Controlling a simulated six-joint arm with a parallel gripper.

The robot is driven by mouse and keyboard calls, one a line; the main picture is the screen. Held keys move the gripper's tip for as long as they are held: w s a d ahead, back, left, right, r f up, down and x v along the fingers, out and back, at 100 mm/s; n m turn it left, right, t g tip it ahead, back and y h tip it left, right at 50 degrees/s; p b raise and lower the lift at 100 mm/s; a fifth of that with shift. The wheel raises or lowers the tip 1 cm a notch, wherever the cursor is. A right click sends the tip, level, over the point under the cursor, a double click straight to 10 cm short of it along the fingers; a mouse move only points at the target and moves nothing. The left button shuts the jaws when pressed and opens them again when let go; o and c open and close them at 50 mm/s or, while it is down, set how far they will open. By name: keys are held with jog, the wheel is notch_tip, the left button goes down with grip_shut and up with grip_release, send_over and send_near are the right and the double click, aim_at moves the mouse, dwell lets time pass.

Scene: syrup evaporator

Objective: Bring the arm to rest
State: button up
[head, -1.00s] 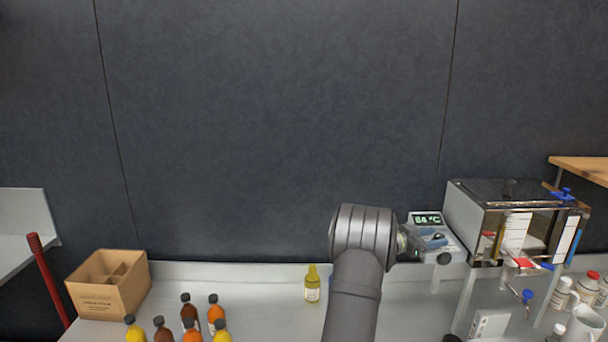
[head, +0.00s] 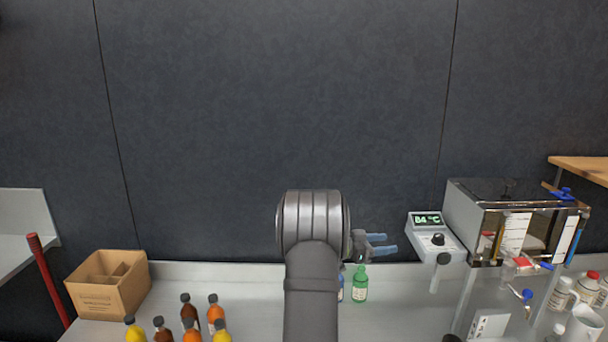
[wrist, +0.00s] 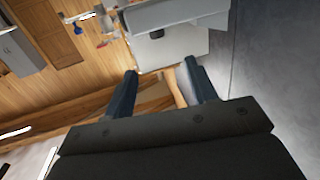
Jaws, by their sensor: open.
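My gripper (head: 384,246) is open and empty, with its blue-grey fingers pointing right in the head view. It is raised above the back of the bench, left of the temperature controller. In the wrist view my gripper (wrist: 162,95) shows two dark fingers spread apart with nothing between them. My arm's thick grey links stand in the middle of the head view and hide part of the bench behind them.
A controller (head: 437,240) reading 84 °C stands beside the evaporator (head: 468,222). A green bottle (head: 360,285) stands below my gripper, with a blue-labelled one partly hidden. Several syrup bottles (head: 188,312) and a cardboard box (head: 100,302) are at left.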

jog(key=w+d+r+n+t+y, duration=0.2)
jog(key=w+d+n+t+y, duration=0.2)
jog(key=d+n+y, duration=0.3)
jog(key=shift+w+d+r+t, duration=0.3)
jog(key=shift+d+t, duration=0.5)
jog(key=shift+d, duration=0.75)
jog(key=shift+f, duration=0.1)
jog(key=shift+o, duration=0.2)
